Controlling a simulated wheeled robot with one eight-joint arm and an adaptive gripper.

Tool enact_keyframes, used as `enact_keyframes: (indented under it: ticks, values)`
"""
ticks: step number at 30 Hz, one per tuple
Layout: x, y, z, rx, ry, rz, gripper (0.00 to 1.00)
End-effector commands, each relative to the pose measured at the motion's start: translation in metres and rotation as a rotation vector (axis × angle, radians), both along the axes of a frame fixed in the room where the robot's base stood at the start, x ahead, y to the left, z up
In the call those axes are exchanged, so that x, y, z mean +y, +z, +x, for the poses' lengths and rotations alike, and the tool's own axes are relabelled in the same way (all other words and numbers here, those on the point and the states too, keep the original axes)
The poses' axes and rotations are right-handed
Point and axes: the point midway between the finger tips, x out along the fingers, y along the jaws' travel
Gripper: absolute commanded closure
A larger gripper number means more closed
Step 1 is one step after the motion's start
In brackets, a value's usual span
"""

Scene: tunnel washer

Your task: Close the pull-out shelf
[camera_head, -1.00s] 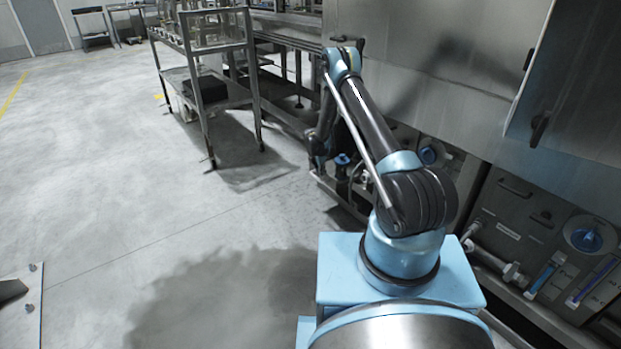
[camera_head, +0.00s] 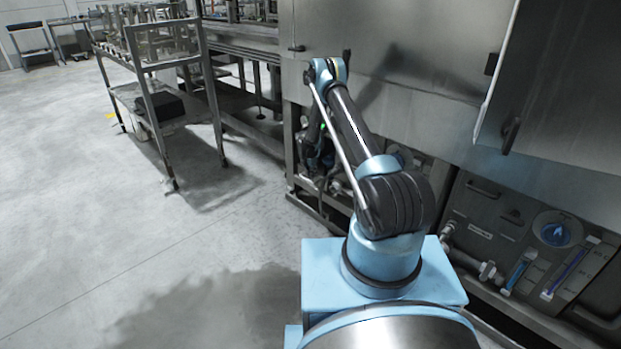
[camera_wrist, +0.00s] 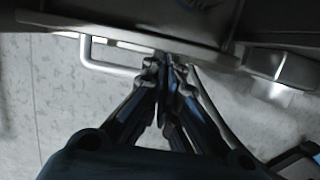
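In the wrist view, a grey metal edge (camera_wrist: 195,48), which appears to be the pull-out shelf, crosses the top. A pale U-shaped handle (camera_wrist: 88,52) projects from it at the left, and its bar runs behind my left finger. My gripper (camera_wrist: 167,66) is at that edge, at the right end of the handle, with its fingertips close together. I cannot tell whether part of the handle is between them. In the head view, my gripper hangs low beside the steel machine, partly hidden by my arm. I cannot make out the shelf there.
The steel machine (camera_head: 400,45) fills the right side, with an open door panel (camera_head: 555,85) and a control panel with a blue dial (camera_head: 556,231) low down. A metal cart (camera_head: 150,97) stands back left. The floor at the left is clear.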

Motion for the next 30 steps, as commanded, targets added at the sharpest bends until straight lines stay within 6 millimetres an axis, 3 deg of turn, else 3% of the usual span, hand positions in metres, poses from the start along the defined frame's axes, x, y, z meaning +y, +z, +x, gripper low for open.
enact_keyframes:
  ticks: [14, 22, 30]
  values:
    - [0.000, 0.001, 0.004, -0.012, 0.000, -0.007, 1.00]
    - [0.031, 0.000, -0.018, -0.004, 0.002, -0.003, 1.00]
    - [0.040, 0.044, -0.026, -0.002, 0.004, -0.002, 1.00]
